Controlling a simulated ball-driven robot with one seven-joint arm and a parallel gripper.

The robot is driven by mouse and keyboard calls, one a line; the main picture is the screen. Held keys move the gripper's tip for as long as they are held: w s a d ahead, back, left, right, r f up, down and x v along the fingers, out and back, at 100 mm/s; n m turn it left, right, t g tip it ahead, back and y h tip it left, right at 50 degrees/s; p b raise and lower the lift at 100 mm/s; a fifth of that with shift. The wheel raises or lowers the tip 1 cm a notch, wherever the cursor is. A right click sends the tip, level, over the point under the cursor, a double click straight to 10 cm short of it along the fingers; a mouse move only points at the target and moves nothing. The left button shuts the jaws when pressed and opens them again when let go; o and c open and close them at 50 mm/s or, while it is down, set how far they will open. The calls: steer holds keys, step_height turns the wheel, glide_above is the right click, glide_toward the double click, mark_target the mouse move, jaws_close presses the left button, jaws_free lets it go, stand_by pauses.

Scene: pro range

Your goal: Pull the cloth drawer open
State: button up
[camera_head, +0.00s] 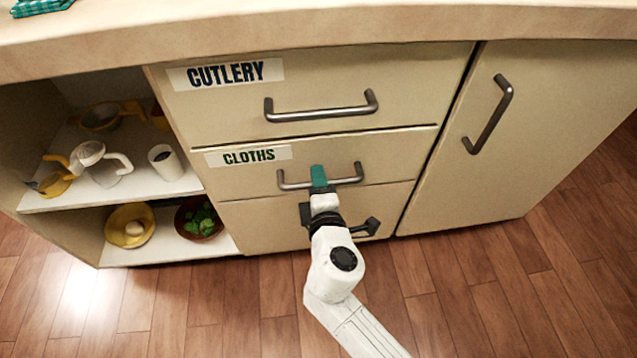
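The cloth drawer (235,175) is the middle drawer of the cabinet, labelled "CLOTHS" (248,156). Its front looks flush with the fronts around it. Its grey bar handle (349,181) runs across the front, and its middle is hidden behind my gripper. My gripper (319,177) is at the middle of this handle, with a teal fingertip overlapping the bar. Only one teal finger shows clearly, so I cannot tell whether the fingers are closed on the bar or just around or in front of it.
The "CUTLERY" drawer (415,85) is above; a lower drawer (262,222) is below, its handle partly behind my wrist. A closed cupboard door (540,130) is on the right. Open shelves (60,203) with dishes are on the left. The wooden floor (220,310) in front is clear.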

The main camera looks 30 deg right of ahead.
jaws_close()
stand_by(0.3)
stand_by(0.3)
